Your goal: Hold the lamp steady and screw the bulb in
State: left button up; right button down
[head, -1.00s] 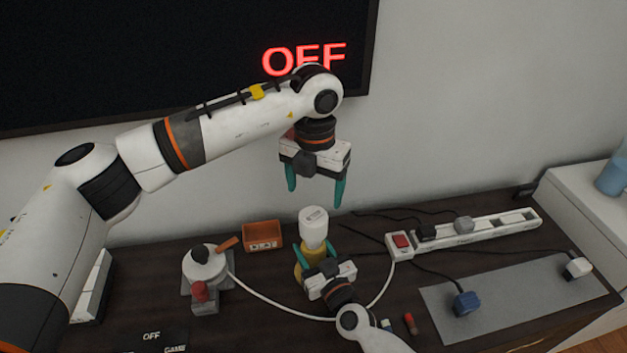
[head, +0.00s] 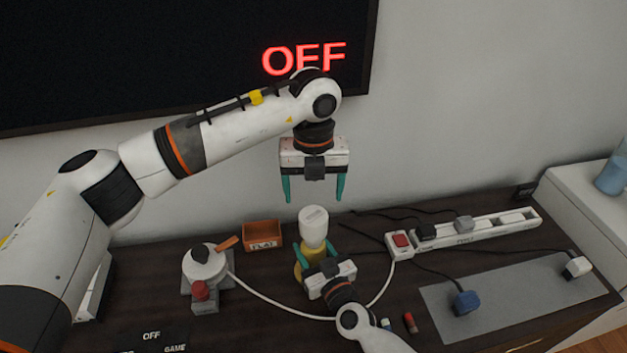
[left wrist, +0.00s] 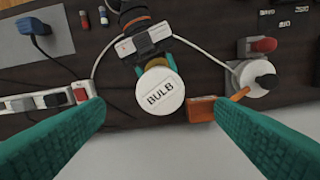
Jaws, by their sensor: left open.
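The white bulb (head: 313,226) stands upright on top of the yellow lamp (head: 311,252); I cannot tell how deep it sits. Its round top, marked BULB (left wrist: 159,92), shows in the left wrist view. My left gripper (head: 314,198) is open and empty, pointing down above the bulb, with a finger to each side and a gap below the tips. My right gripper (head: 316,256) comes from the front with its teal fingers on both sides of the lamp body, closed on it. The lamp's lower part is hidden behind this gripper.
A white power strip (head: 470,233) with plugs and a red switch (head: 401,241) is at the right. A grey mat (head: 520,295) lies in front of it. An orange box (head: 262,235) and a white round device (head: 205,265) stand left of the lamp. The wall screen (head: 180,60) reads OFF.

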aim_at(313, 215)
pick_arm(q)
notch_tip(313, 215, down, 10)
jog(key=shift+f, duration=0.15)
jog(key=shift+c, duration=0.2)
jog(key=c, duration=1.1)
jog(key=m, duration=0.2)
jog(key=shift+m, duration=0.4)
jog(key=shift+c, duration=0.2)
jog(key=m, duration=0.4)
jog(key=shift+a+m, duration=0.1)
jog(key=shift+m, duration=0.2)
jog(key=m, duration=0.7)
jog(key=o, duration=1.2)
jog(key=shift+c, duration=0.2)
